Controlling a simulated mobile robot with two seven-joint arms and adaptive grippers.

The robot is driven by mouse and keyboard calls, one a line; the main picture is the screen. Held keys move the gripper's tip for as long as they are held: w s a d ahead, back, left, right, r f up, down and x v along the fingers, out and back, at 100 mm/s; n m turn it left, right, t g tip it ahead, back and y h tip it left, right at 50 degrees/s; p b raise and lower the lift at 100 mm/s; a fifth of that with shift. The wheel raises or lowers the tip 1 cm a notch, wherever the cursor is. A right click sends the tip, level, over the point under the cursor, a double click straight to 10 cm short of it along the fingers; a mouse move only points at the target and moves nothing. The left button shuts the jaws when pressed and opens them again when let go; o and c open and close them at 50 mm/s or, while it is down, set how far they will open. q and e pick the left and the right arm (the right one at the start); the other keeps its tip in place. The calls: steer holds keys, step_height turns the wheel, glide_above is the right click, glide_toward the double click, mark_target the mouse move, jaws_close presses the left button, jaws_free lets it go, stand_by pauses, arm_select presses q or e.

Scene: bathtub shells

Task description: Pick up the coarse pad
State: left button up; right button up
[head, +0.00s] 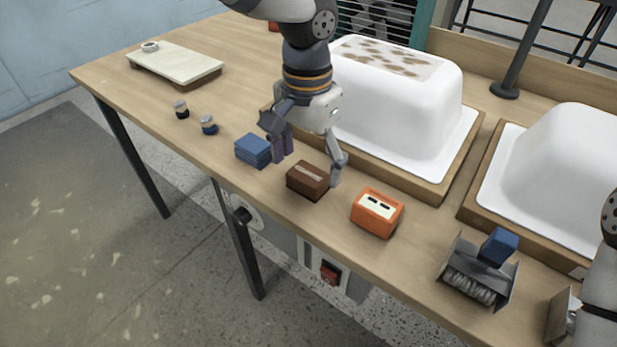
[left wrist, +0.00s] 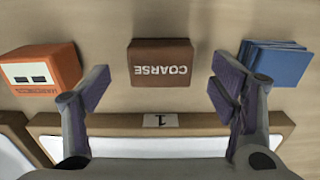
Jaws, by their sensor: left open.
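The coarse pad (head: 308,181) is a brown block with a pale label, lying on the wooden bench near its front edge. In the left wrist view the coarse pad (left wrist: 161,63) shows the upside-down word COARSE. My left gripper (head: 311,163) is open above the bench, with its fingers apart on either side of the pad. In the left wrist view the gripper (left wrist: 163,88) has its two purple-padded fingers spread wider than the pad, which lies between and beyond them. Nothing is held.
A blue pad stack (head: 253,150) lies left of the brown pad and an orange box (head: 377,212) right of it. White tub shells (head: 395,110) on wooden frames stand behind. A metal holder with a brush roller (head: 477,274) sits further right. Small jars (head: 208,125) stand left.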

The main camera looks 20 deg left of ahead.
mark_target(308, 173)
arm_select(q)
step_height(308, 173, down, 3)
steer(key=shift+w+f, duration=0.1)
steer(key=shift+f, duration=0.1)
steer(key=c, duration=1.2)
arm_select(e)
steer(key=shift+s+f, duration=0.1)
steer(key=shift+f, duration=0.05)
arm_select(q)
steer(key=shift+c, duration=0.2)
step_height(308, 173, up, 4)
steer(key=shift+f, duration=0.15)
steer(key=s+d+r+p, duration=0.2)
steer(key=s+d+r, duration=0.7)
steer(key=s, duration=0.1)
steer(key=shift+s+r, duration=0.2)
steer(key=shift+s, duration=0.2)
arm_select(e)
steer(key=shift+t, duration=0.7)
steer(key=w+r, duration=0.3)
steer(key=shift+w+r, duration=0.1)
steer(key=shift+w, duration=0.1)
